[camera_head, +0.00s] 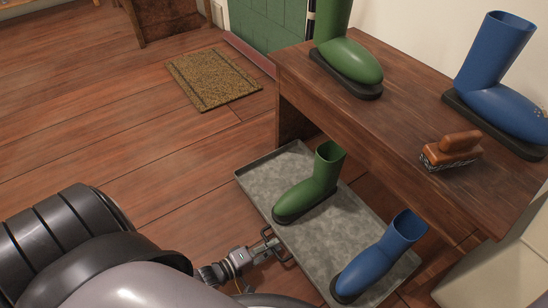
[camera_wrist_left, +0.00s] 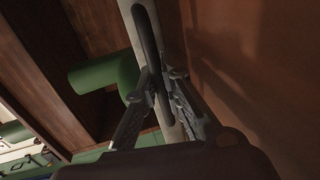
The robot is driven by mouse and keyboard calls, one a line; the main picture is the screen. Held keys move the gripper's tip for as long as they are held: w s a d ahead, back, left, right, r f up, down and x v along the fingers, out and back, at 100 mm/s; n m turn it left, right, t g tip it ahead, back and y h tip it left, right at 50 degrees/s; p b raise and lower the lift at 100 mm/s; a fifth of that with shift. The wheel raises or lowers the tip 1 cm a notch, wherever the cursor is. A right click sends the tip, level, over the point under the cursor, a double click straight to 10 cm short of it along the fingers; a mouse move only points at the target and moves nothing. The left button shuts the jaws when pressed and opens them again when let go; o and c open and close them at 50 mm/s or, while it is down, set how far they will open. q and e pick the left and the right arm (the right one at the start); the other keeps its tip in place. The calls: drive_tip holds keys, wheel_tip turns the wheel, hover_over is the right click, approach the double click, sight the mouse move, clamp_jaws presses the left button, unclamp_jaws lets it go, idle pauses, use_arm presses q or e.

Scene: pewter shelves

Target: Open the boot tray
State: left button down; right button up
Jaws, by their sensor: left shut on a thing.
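The grey metal boot tray (camera_head: 300,231) lies on the floor, partly out from under a wooden bench, with a green boot (camera_head: 312,187) and a blue boot (camera_head: 380,258) standing in it. A dark handle (camera_head: 277,250) sits on the tray's near side. My left gripper (camera_head: 268,246) is shut on this handle. The left wrist view shows the fingers (camera_wrist_left: 168,98) closed at the handle (camera_wrist_left: 147,35) beside the pale tray edge, with a green boot (camera_wrist_left: 104,73) behind. My right gripper is not in view.
On the bench (camera_head: 400,110) stand a green boot (camera_head: 345,60), a blue boot (camera_head: 490,90) and a brown brush (camera_head: 455,148). A doormat (camera_head: 212,78) lies before a green door (camera_head: 268,28). The plank floor (camera_head: 160,150) left of the tray is clear.

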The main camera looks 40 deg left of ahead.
use_arm(q)
drive_tip(key=c, duration=1.7)
unclamp_jaws()
drive_tip(key=shift+s+a, duration=0.1)
drive_tip(key=v, duration=0.7)
drive_tip(key=shift+s, duration=0.1)
